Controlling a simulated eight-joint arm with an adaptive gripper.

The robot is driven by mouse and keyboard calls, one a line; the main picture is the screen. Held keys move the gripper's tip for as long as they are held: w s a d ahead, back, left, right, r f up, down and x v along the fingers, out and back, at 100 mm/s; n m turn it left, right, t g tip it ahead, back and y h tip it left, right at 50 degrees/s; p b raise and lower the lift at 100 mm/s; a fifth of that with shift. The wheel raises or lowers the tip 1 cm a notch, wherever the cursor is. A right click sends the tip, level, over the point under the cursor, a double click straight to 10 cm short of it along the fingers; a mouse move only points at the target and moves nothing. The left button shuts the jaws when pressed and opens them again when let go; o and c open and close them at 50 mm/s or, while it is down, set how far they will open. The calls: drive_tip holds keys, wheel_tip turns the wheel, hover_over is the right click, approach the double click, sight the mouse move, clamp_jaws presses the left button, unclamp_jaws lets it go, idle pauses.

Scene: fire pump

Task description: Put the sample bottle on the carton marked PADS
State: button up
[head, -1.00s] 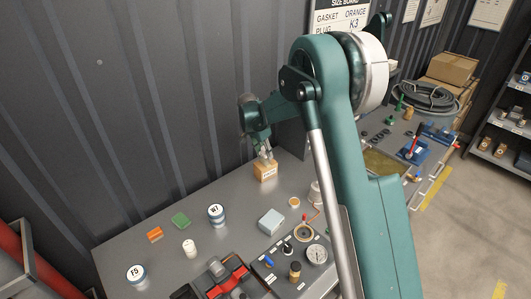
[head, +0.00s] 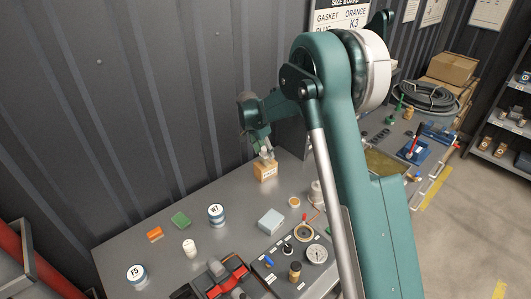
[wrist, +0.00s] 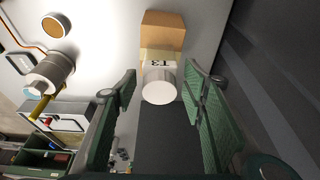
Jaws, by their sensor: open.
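The carton (head: 266,172) is a small tan box near the wall on the grey bench; its print is too small to read in the head view. The sample bottle (head: 265,152), small and pale, appears to stand upright on top of it. In the wrist view the bottle (wrist: 159,85) shows a white round cap and a label, with the brown carton (wrist: 164,30) beyond it. My gripper (wrist: 160,76) is open, with one green finger on each side of the bottle and visible gaps between. In the head view my gripper (head: 259,148) is at the bottle, partly overlapping it.
A gauge panel (head: 300,262) lies in front. The ribbed wall is close behind the carton.

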drive_tip(key=v, duration=1.1)
drive_tip(key=shift+r, duration=0.1)
idle(0.4)
drive_tip(key=shift+s+r, duration=0.1)
drive_tip(key=s+d+r+n+t+y, duration=0.1)
drive_tip(key=s+d+r+n, duration=0.1)
drive_tip(key=s+d+r, duration=0.75)
drive_tip(key=s+d+r+n+t+y, duration=0.1)
drive_tip(key=s+d+r+n, duration=0.1)
drive_tip(key=s+d+r, duration=0.75)
drive_tip(key=s+d+f+n+t, duration=0.1)
drive_tip(key=s+d, duration=0.3)
drive_tip(key=s, duration=0.6)
drive_tip(key=s+d+f+n+t, duration=0.1)
drive_tip(key=s+d+f+n, duration=0.1)
drive_tip(key=s, duration=0.9)
drive_tip(key=s+d+f+n, duration=0.2)
drive_tip(key=s+d+f, duration=0.3)
drive_tip(key=s, duration=0.6)
drive_tip(key=shift+d+f+t, duration=0.2)
drive_tip(key=shift+d+t, duration=0.15)
drive_tip(key=shift+t, duration=0.05)
